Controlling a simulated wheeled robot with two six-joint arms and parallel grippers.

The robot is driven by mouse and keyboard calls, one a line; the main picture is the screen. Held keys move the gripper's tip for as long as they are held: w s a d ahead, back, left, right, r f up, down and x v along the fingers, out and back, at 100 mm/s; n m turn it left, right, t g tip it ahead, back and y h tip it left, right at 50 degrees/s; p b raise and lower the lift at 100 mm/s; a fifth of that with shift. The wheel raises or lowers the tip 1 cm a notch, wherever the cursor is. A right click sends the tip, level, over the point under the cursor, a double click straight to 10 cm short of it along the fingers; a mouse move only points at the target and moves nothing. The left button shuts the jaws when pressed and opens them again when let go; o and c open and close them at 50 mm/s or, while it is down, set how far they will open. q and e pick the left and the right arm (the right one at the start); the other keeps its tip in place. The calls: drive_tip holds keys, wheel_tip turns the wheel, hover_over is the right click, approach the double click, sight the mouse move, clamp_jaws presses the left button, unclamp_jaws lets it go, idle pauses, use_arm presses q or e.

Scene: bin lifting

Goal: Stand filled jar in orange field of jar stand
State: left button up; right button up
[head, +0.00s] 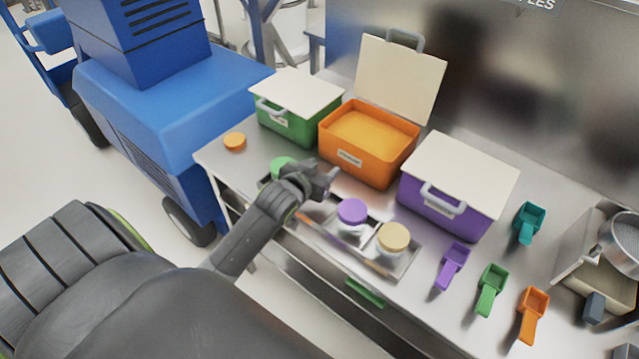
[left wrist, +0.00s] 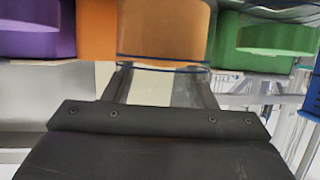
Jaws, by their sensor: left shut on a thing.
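My left gripper (head: 322,182) reaches over the jar stand (head: 408,262) and is shut on a clear, lidless jar (left wrist: 163,30). The left wrist view, which looks upside down, shows orange-tan filling in it and a thin blue line near its rim. The jar is mostly hidden by my gripper in the head view, so I cannot tell whether it touches the stand. The stand holds jars with a green lid (head: 282,166), a purple lid (head: 353,211) and a tan lid (head: 394,238). My gripper is between the green and purple lids, over the orange-marked part. My right gripper is not seen.
An orange lid (head: 235,141) lies at the table's left end. Behind the stand are a closed green bin (head: 290,125), an open orange bin (head: 350,165) with orange filling and a closed purple bin (head: 440,212). Several scoops, including a purple one (head: 452,266), lie at the right.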

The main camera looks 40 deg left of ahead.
use_arm(q)
wheel_tip(320, 180, down, 5)
drive_tip(key=shift+r, duration=0.15)
drive_tip(key=shift+f, duration=0.3)
drive_tip(key=shift+f, duration=0.1)
drive_tip(key=o, duration=1.2)
drive_tip(key=shift+s, duration=0.15)
drive_tip(key=b+v, duration=0.1)
drive_tip(key=v, duration=1)
drive_tip(key=shift+s+r, duration=0.25)
drive_tip(key=shift+s, duration=0.1)
